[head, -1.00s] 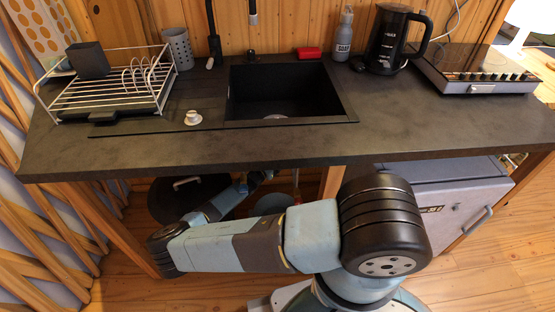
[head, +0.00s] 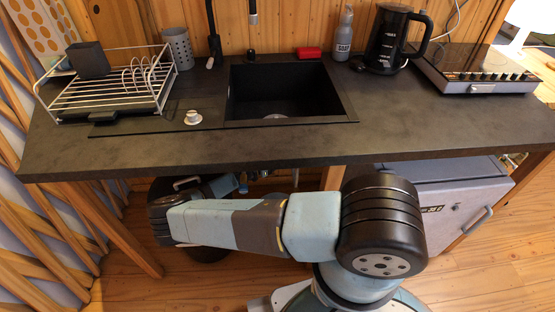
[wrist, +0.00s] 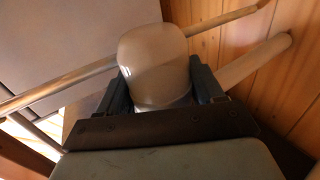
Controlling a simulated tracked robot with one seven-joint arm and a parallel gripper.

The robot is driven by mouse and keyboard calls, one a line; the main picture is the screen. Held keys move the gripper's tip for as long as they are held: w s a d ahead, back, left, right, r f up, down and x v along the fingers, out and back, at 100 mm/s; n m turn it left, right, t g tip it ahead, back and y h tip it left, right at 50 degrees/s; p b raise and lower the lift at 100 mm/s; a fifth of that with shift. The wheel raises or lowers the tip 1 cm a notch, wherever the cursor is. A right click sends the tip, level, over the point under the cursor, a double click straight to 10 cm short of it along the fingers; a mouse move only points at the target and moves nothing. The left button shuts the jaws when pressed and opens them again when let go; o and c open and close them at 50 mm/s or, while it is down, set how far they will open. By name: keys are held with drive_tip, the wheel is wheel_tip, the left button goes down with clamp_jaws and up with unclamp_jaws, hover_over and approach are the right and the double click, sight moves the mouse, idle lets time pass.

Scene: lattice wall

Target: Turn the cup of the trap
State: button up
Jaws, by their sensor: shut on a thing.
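The cup of the trap (wrist: 153,55) is a rounded, pale brownish, translucent piece in the middle of the wrist view. My gripper (wrist: 160,84) has one dark finger on each side of it and is shut on it. The cup's lower end is hidden behind the gripper's dark crossbar. In the head view my arm reaches under the counter, and I cannot make out the gripper or the cup there.
In the wrist view a thin pale pipe (wrist: 60,85) slants past the cup and a thicker pipe (wrist: 257,60) runs right to the wooden wall (wrist: 285,90). The counter (head: 300,145) with its black sink (head: 285,90) overhangs my arm. A grey cabinet (head: 460,190) stands right.

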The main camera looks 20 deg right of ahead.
drive_tip(key=shift+m+g, duration=0.6)
drive_tip(key=shift+g, duration=0.3)
drive_tip(key=o, duration=1)
drive_tip(key=shift+c, duration=0.2)
drive_tip(key=v, duration=0.7)
drive_tip(key=shift+a+f, duration=0.15)
drive_tip(key=shift+a, duration=0.2)
drive_tip(key=shift+s, duration=0.1)
